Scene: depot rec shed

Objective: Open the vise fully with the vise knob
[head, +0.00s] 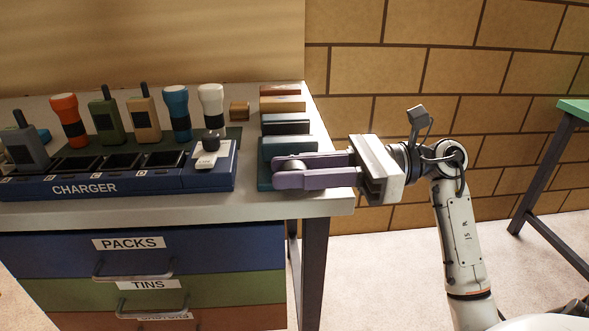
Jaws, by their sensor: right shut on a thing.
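The vise (287,144) stands at the right end of the workbench, with a teal front part and a dark block behind it. Small gaps show between its blocks, but I cannot tell exactly how far its jaws are apart. The vise knob (290,165), greyish and rounded, is at the front of the vise, partly hidden by my fingers. My right gripper (284,172) reaches in from the right with its purple fingers closed around the knob. My left gripper is out of view.
A blue charger (85,188) with radios and flashlights behind it fills the bench's left and middle. A tan block (240,111) lies near the back. Labelled drawers (130,243) are below. A brick wall (350,110) stands behind my right arm; a green-topped table (573,107) is far right.

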